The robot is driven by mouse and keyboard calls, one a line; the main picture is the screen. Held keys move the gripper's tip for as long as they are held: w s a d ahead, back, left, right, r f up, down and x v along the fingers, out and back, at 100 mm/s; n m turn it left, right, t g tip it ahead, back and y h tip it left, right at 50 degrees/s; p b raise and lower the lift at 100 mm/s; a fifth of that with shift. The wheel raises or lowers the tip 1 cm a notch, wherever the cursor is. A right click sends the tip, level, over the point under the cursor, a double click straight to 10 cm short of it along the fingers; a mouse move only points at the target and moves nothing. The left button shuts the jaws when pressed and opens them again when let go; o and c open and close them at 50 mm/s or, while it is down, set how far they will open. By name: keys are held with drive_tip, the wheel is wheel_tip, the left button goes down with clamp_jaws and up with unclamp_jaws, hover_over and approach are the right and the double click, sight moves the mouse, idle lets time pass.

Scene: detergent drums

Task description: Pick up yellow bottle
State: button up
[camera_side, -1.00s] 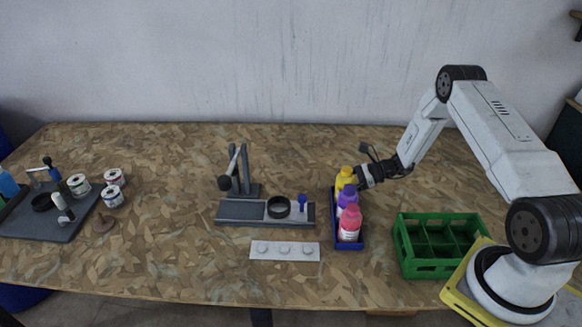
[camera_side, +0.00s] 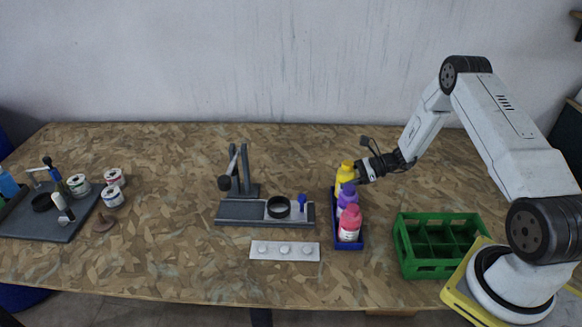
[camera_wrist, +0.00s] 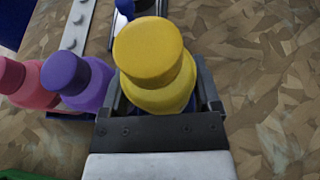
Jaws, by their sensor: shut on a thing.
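The yellow bottle (camera_side: 345,174) is at the far end of the row of bottles, above the back of the blue tray (camera_side: 347,245). In the wrist view its round yellow cap (camera_wrist: 149,50) faces the camera. My gripper (camera_side: 360,172) is shut on the yellow bottle, with a finger on each side of it in the wrist view (camera_wrist: 162,92). The purple bottle (camera_side: 347,196) and the pink bottle (camera_side: 350,224) stand in front of it in the tray. The purple bottle hides the yellow bottle's lower part, so I cannot tell whether its base touches the tray.
A green divided crate (camera_side: 436,264) stands to the right of the tray. A grey fixture with a black ring (camera_side: 278,207) and a pale strip with studs (camera_side: 285,250) are to the left. Cans (camera_side: 113,197) and a dark tray (camera_side: 40,230) are at far left.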

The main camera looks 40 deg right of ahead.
sight(348, 164)
drive_tip(key=shift+r, duration=3.95)
